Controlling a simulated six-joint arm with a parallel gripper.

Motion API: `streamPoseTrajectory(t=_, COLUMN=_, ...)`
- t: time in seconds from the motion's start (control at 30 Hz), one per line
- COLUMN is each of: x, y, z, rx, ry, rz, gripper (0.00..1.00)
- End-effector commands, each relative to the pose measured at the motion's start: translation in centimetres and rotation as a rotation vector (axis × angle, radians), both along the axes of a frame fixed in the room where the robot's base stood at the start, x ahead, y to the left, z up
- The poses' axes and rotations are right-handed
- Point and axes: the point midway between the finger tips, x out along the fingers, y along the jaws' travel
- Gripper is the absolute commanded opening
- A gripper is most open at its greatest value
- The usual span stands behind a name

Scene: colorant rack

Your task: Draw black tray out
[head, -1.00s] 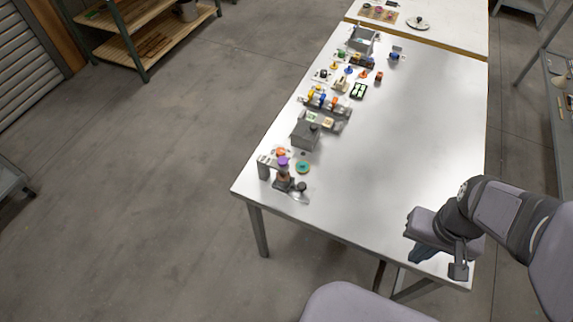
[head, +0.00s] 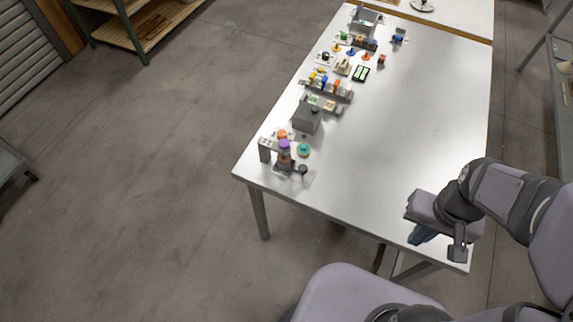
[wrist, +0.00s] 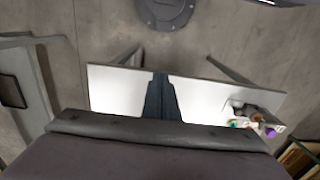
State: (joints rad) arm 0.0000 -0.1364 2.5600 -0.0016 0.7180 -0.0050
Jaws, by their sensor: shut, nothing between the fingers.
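A small black tray-like piece (head: 361,73) with pale green-white parts lies flat on the white table, right of the row of devices. It is too small to tell whether it is the tray meant or what holds it. My gripper (head: 418,236) is over the near right corner of the table, far from that piece. In the wrist view my gripper (wrist: 160,82) has its dark fingers together, with nothing between them, above the white tabletop. The black piece cannot be made out in the wrist view.
The white table (head: 400,140) is clear through its middle and right side. Along its left side stand a grey box (head: 306,120), a stand with a purple-topped item (head: 284,150), a teal disc (head: 303,150) and several coloured pieces. A wooden shelf (head: 150,30) stands at the back left.

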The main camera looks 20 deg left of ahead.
Motion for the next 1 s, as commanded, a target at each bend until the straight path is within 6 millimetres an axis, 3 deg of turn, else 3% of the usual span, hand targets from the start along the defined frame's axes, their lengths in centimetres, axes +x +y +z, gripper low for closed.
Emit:
streamPoseTrajectory(t=0.33, x=0.0, y=0.0, z=0.0, rx=0.000, ry=0.000, rz=0.000, gripper=0.00)
streamPoseTrajectory(t=0.5, x=0.6, y=0.3, z=-0.1, rx=0.000, ry=0.000, rz=0.017, gripper=0.41)
streamPoseTrajectory(t=0.63, x=2.6, y=1.4, z=-0.3, rx=0.000, ry=0.001, rz=0.077, gripper=0.43)
streamPoseTrajectory(t=0.77, x=6.2, y=4.0, z=-0.9, rx=0.000, ry=0.002, rz=0.192, gripper=0.43)
streamPoseTrajectory(t=0.87, x=9.5, y=7.3, z=-1.8, rx=0.000, ry=0.004, rz=0.310, gripper=0.43)
streamPoseTrajectory(t=1.0, x=13.5, y=13.3, z=-3.7, rx=0.000, ry=0.005, rz=0.488, gripper=0.43)
